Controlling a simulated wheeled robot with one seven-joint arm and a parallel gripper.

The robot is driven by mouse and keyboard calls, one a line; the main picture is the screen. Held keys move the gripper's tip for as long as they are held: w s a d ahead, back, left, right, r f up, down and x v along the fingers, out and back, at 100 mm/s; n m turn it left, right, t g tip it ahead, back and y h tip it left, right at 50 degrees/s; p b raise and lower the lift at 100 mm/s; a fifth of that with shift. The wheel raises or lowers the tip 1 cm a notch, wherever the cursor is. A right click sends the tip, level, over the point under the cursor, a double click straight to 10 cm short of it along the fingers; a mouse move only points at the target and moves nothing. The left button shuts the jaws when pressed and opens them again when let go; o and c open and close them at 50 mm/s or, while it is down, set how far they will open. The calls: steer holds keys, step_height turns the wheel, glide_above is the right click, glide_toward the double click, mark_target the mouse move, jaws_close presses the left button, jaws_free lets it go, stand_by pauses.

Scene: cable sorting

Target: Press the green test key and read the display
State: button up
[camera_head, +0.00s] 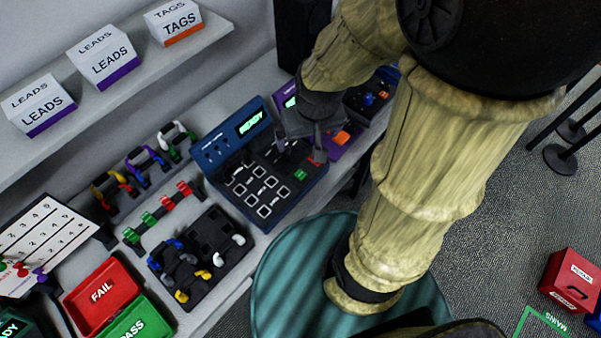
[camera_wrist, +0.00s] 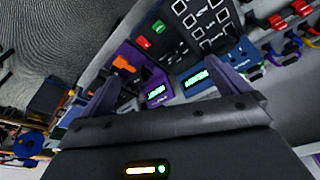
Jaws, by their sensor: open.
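The blue tester (camera_head: 228,152) stands on the bench in the middle of the head view. Its display (camera_head: 250,122) is lit green and reads READY. The green test key (camera_head: 300,175) is at its near right corner, beside a red key (camera_head: 314,161). In the wrist view the green key (camera_wrist: 143,42) and red key (camera_wrist: 158,27) are both uncovered. My gripper (camera_head: 300,150) is open and empty over the tester's right part, close to the keys. In the wrist view my gripper (camera_wrist: 182,82) frames two lit displays. I cannot tell any contact with the green key.
A purple tester (camera_head: 343,147) with an orange key stands right of the blue one. Cable racks (camera_head: 165,205), a black tray of connectors (camera_head: 215,235), a red FAIL bin (camera_head: 100,293) and a green PASS bin (camera_head: 140,322) lie left. Boxes stand on the shelf (camera_head: 120,85) above.

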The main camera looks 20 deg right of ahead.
jaws_close()
stand_by(0.4)
stand_by(1.3)
